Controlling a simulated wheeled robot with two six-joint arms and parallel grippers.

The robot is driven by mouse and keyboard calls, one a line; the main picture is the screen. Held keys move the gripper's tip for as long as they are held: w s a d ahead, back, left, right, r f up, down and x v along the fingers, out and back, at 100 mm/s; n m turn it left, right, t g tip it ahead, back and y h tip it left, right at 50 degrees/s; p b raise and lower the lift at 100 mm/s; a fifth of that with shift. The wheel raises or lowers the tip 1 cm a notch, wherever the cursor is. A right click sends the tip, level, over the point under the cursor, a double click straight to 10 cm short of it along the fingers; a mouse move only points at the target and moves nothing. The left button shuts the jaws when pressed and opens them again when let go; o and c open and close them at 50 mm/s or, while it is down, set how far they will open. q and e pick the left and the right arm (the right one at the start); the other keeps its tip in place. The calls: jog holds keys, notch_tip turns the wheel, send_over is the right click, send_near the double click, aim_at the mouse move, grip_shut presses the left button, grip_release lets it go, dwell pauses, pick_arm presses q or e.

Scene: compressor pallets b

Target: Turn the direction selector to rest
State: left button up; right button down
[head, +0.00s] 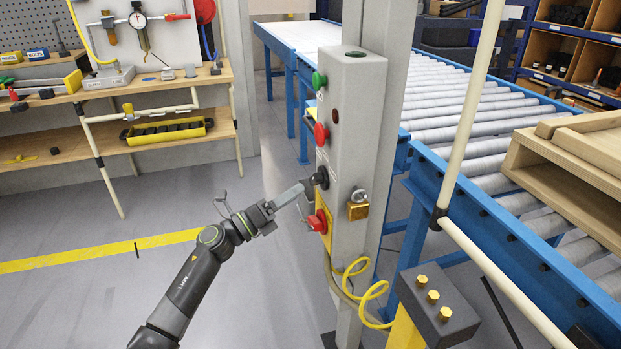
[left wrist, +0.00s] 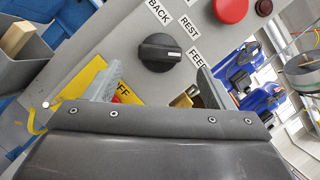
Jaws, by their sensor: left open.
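The direction selector is a black knob (left wrist: 159,52) on the grey control box, with the labels BACK, REST and FEED beside it. Its white mark points toward FEED. In the head view the knob (head: 320,178) sits on the box's left-facing side, below a red button. My left gripper (head: 301,193) is open and close in front of it. In the left wrist view the two fingers of the left gripper (left wrist: 158,88) stand apart to either side below the knob, with nothing between them. I see no contact with the knob. My right gripper is not in view.
The grey control box (head: 352,120) also carries a green button (head: 319,80), a red button (head: 321,133), a red switch on a yellow plate (head: 318,221) and a padlock (head: 358,210). A roller conveyor (head: 460,120) lies behind right. Open floor lies left.

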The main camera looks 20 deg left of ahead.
aim_at(312, 182)
pick_arm(q)
jog(key=x, duration=0.6)
jog(key=shift+c, duration=0.3)
jog(key=shift+p, duration=0.35)
jog(key=c, duration=0.9)
